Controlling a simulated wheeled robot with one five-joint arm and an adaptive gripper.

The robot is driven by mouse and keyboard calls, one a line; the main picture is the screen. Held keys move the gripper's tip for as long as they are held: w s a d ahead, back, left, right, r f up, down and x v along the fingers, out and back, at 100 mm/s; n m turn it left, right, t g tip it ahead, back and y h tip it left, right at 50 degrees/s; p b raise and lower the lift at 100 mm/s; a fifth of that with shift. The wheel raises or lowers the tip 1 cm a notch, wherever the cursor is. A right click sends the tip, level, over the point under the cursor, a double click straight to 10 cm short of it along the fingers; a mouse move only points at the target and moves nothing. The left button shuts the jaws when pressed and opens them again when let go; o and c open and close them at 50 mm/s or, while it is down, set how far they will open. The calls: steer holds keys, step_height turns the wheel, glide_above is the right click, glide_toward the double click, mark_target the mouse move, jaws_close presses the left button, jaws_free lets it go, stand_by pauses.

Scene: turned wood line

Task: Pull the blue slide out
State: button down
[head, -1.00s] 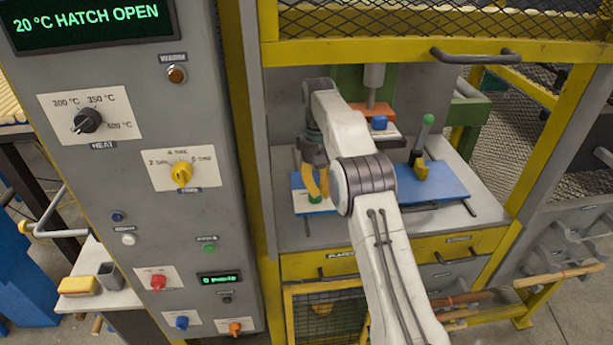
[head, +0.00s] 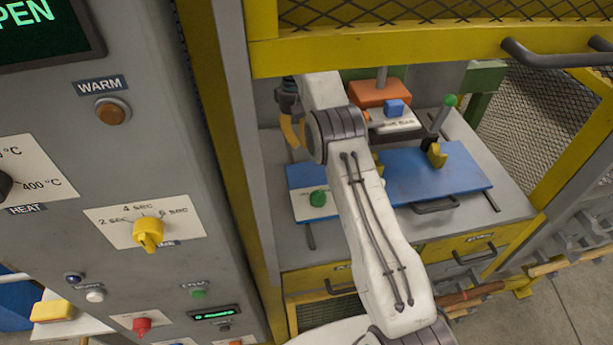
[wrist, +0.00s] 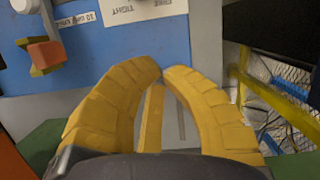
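The blue slide (head: 420,170) is a flat blue plate on the grey press table, with a dark bar handle (head: 435,206) at its front edge. My arm crosses in front of its middle and hides part of it. A green knob (head: 318,198) sits on a white label at its left end. My gripper (head: 292,132) is above and behind the slide's left end, apart from the handle. In the wrist view, the yellow fingers (wrist: 163,68) curve together with tips almost meeting and nothing visible between them. The blue slide (wrist: 205,35) shows beyond them.
A lever with a green ball (head: 449,101) and yellow clamp stands on the slide's right part. An orange block (head: 380,92) is behind. The yellow frame beam (head: 400,50) runs overhead. The control panel (head: 130,180) stands close on the left.

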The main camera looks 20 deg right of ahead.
mark_target(310, 190)
steer(key=b+x, duration=0.2)
steer(key=shift+s+f, duration=0.15)
steer(key=shift+f, duration=0.2)
steer(key=shift+b+x, duration=0.4)
steer(key=shift+x, duration=0.65)
steer(key=p+x, duration=0.1)
steer(key=x, duration=0.1)
steer(key=p+x, duration=0.2)
steer(key=shift+s+d+f, duration=0.1)
steer(key=shift+s+f, duration=0.1)
steer(key=shift+s, duration=0.05)
steer(key=shift+s+p, duration=0.8)
steer(key=shift+p, duration=0.45)
steer(key=shift+s+d+f, duration=0.1)
steer(key=shift+s+f, duration=0.05)
steer(key=shift+s, duration=0.85)
steer(key=shift+s, duration=0.1)
